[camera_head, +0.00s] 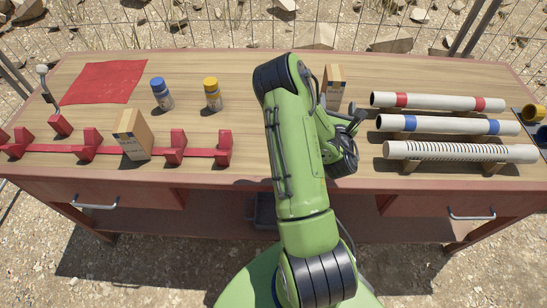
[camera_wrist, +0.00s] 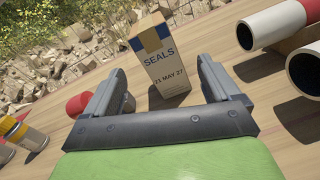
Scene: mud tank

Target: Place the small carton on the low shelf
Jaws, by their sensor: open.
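A tan carton (camera_wrist: 160,65) stands upright on the bench top, marked SEALS and 21 MAY 27, with a blue band; it also shows in the head view (camera_head: 334,85), partly behind my arm. My gripper (camera_wrist: 161,72) is open and empty, its fingers pointing toward this carton, which stands ahead between the fingertip lines. In the head view my gripper (camera_head: 356,120) is just in front of the carton. A second carton (camera_head: 132,135) stands on the left among red brackets. The low shelf (camera_head: 215,217) is under the bench top, partly hidden by my arm.
Three pipes (camera_head: 437,102) lie on supports at the right. Blue-capped (camera_head: 162,94) and yellow-capped (camera_head: 213,94) bottles and a red mat (camera_head: 105,81) are at the left. A dark bin (camera_head: 264,211) sits under the bench. Drawer handles (camera_head: 95,203) jut from the front.

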